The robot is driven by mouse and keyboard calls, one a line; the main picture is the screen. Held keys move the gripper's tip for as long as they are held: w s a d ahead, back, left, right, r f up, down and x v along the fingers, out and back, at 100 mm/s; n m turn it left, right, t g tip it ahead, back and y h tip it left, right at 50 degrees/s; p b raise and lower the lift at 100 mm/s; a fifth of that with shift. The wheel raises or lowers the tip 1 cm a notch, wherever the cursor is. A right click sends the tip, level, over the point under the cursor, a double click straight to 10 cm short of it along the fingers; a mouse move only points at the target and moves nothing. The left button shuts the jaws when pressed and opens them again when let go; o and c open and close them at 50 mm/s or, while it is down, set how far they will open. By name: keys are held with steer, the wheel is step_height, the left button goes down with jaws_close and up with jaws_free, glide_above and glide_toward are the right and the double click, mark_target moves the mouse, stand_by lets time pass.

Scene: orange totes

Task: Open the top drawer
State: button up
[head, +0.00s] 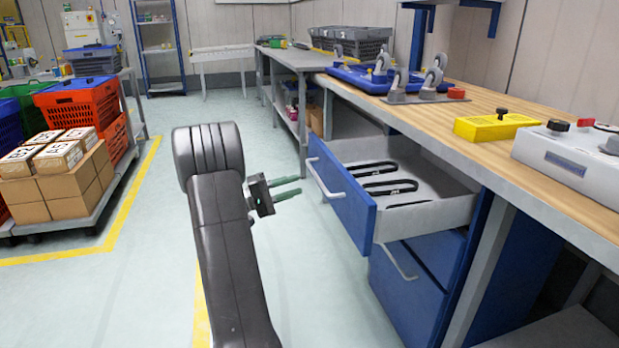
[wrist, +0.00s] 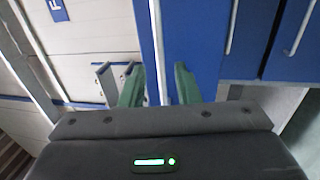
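The top drawer (head: 345,198) has a blue front and a grey tray, and it stands pulled out from the workbench. Several black curved items (head: 390,187) lie inside it. Its pale bar handle (head: 325,178) is on the front face. My gripper (head: 300,185) is just left of this handle in the head view, its green fingers pointing at it with a small gap. In the wrist view the green fingers of my gripper (wrist: 158,85) are spread apart and nothing is clamped. A pale bar (wrist: 156,45) on a blue front lines up between them.
A lower blue drawer (head: 412,280) with its own handle is shut beneath. The wooden worktop (head: 490,115) holds fixtures and a yellow box (head: 495,126). A cart with cartons (head: 65,185) and orange totes (head: 80,105) stands at left. The floor between is clear.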

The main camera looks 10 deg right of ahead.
mark_target(318, 178)
steer(key=v, duration=0.6)
steer(key=shift+p, duration=0.4)
steer(key=shift+d, duration=0.15)
steer(key=b+x, duration=0.3)
steer(key=x, duration=1)
steer(key=shift+d, duration=0.35)
